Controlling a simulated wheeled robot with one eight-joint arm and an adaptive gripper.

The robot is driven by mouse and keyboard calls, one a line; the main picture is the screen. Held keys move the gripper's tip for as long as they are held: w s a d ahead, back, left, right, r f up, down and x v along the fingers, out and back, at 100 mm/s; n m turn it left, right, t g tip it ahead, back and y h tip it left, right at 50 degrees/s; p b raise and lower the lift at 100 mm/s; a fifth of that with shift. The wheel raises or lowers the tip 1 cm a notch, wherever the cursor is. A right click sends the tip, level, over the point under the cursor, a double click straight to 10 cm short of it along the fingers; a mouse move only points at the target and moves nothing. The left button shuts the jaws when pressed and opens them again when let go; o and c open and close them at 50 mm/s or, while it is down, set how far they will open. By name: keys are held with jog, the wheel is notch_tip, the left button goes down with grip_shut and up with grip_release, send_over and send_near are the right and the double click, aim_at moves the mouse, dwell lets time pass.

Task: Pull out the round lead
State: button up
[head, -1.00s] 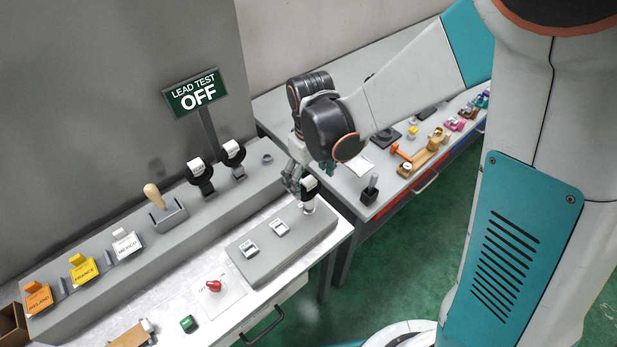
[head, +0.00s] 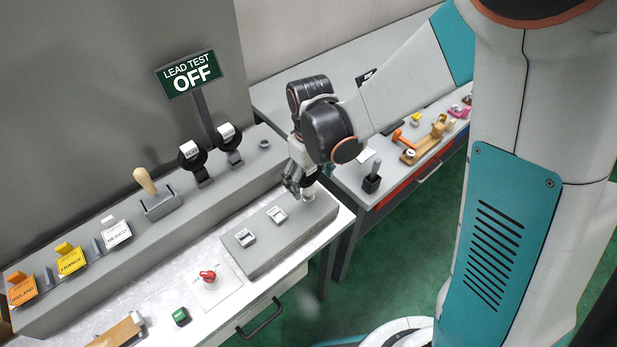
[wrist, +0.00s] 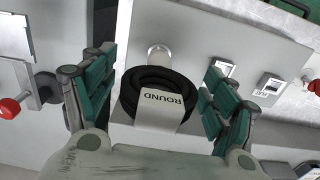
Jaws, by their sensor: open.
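The round lead (wrist: 176,82) is a black coiled cable with a white tag reading ROUND. In the wrist view it sits between my gripper's two teal-padded fingers, with a gap on both sides. Its pale plug end (head: 308,191) stands upright at the far right end of the grey socket panel (head: 262,250). A round metal fitting (wrist: 158,54) shows just beyond the coil in the wrist view. My gripper (head: 295,181) is open around the lead and hides most of it in the head view.
Two labelled rectangular sockets (head: 276,214) (head: 245,237) lie left of the lead on the panel. A red knob (head: 208,277) and green button (head: 181,316) are nearer the front. The sign (head: 188,73) reads LEAD TEST OFF.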

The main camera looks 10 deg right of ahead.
jog(key=c, duration=1.3)
jog(key=shift+r, duration=0.25)
jog(key=shift+r+p, duration=3.2)
jog(key=shift+r, duration=1.55)
